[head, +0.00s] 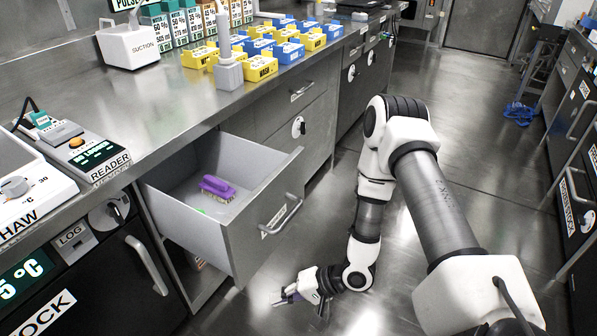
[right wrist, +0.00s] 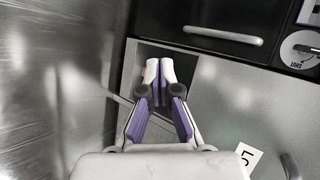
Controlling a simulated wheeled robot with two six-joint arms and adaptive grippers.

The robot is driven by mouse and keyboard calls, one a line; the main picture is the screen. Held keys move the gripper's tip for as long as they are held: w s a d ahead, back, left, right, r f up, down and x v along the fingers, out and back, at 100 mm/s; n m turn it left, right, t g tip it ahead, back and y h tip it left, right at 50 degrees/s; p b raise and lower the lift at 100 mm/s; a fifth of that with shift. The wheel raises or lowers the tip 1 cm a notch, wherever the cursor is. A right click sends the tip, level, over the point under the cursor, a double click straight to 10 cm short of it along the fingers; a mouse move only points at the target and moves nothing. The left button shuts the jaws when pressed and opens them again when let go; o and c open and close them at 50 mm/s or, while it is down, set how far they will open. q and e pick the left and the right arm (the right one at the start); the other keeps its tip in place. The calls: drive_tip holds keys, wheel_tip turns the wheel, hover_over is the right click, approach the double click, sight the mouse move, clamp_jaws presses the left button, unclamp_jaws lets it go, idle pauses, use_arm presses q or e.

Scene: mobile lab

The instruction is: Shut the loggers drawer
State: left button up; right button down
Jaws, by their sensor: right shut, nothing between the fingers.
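The grey drawer (head: 262,225) stands pulled well out from under the bench in the head view. A purple brush (head: 217,187) lies inside it. A bar handle (head: 282,214) is on its front. In the right wrist view, a grey panel (right wrist: 222,112) with a partly cut-off label starting "LO" appears to be its front. My right gripper (head: 285,297) is low in front of the drawer, near its lower edge; I cannot tell whether it touches. It is shut and empty, with its fingertips together in the wrist view (right wrist: 160,72). My left gripper is not in view.
The steel bench (head: 160,108) carries a reader (head: 82,150), a suction unit (head: 130,45) and yellow and blue bins (head: 262,66). A dark door with a handle (head: 147,265) is left of the drawer. The aisle floor (head: 470,130) is largely clear.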

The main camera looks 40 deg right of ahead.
use_arm(q)
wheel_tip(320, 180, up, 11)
drive_tip(key=p, duration=1)
use_arm(e)
drive_tip(key=d+r+m+t+h, duration=0.2)
drive_tip(key=d+r+m+t, duration=0.55)
drive_tip(key=d+r, duration=1.25)
drive_tip(key=n+t+b, duration=0.2)
drive_tip(key=b, duration=0.6)
approach(289, 178)
drive_tip(key=f, duration=0.2)
drive_tip(key=b+x, duration=0.2)
drive_tip(key=x, duration=0.1)
drive_tip(key=r+b+x, duration=0.1)
drive_tip(key=x, duration=0.2)
drive_tip(key=shift+w+r+b, duration=0.2)
drive_tip(key=shift+w+b, duration=0.05)
drive_tip(key=shift+b, duration=0.15)
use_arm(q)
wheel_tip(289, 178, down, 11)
use_arm(e)
drive_tip(key=shift+w+a+r, duration=0.15)
drive_tip(key=shift+w+r, duration=0.05)
drive_tip(key=shift+w, duration=0.15)
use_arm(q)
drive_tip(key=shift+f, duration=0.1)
